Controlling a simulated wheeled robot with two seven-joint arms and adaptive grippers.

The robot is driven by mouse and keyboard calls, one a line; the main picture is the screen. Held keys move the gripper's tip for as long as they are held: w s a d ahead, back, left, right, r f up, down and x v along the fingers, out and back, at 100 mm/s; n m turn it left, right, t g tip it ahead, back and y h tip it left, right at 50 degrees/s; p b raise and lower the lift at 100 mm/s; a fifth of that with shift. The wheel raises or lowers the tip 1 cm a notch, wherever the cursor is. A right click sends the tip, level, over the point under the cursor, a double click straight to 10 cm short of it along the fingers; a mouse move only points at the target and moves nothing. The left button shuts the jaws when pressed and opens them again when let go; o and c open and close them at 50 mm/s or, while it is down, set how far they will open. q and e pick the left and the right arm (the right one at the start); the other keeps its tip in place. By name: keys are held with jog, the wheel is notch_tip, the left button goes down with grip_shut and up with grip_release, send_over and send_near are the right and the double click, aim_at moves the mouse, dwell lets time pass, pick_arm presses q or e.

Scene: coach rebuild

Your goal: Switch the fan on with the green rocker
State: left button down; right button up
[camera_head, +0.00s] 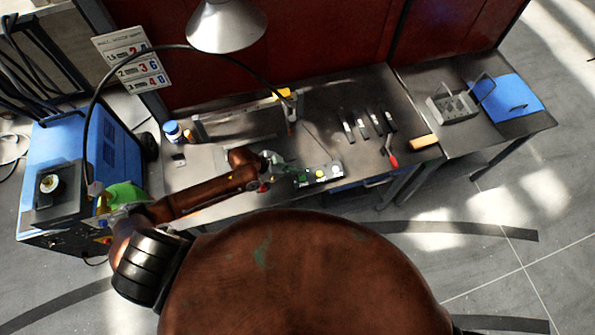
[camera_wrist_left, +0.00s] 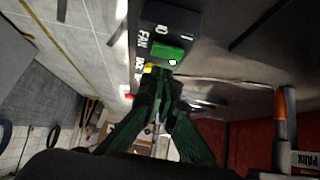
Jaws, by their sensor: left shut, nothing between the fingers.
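The control box (camera_head: 325,180) sits at the front edge of the workbench, with green, yellow and white parts in a row. The green rocker (camera_head: 303,177) is at its left end. In the left wrist view the green rocker (camera_wrist_left: 166,51) is large, on a dark panel lettered FAN (camera_wrist_left: 142,43). My left gripper (camera_head: 279,160) is just left of the box. In the left wrist view its dark green fingers (camera_wrist_left: 161,74) are shut and empty, with their tips close beside the rocker; I cannot tell whether they touch it. I cannot identify a fan. My right gripper is not in view.
A metal lamp-like hood (camera_head: 228,27) hangs above the workbench (camera_head: 225,205). Several dark tools (camera_head: 362,124) and a red-handled tool (camera_head: 391,157) lie right of the box. A blue machine (camera_head: 110,155) stands at the left. The bench between box and tools is clear.

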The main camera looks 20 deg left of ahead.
pick_arm(q)
notch_tip(320, 180, up, 2)
jog(key=shift+r+p, duration=0.1)
jog(key=shift+p, duration=0.5)
jog(key=b+v, duration=0.2)
jog(key=v, duration=0.7)
jog(key=shift+s+a, duration=0.25)
jog(key=shift+a, duration=0.1)
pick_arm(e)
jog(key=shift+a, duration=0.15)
pick_arm(q)
jog(key=shift+r, duration=0.1)
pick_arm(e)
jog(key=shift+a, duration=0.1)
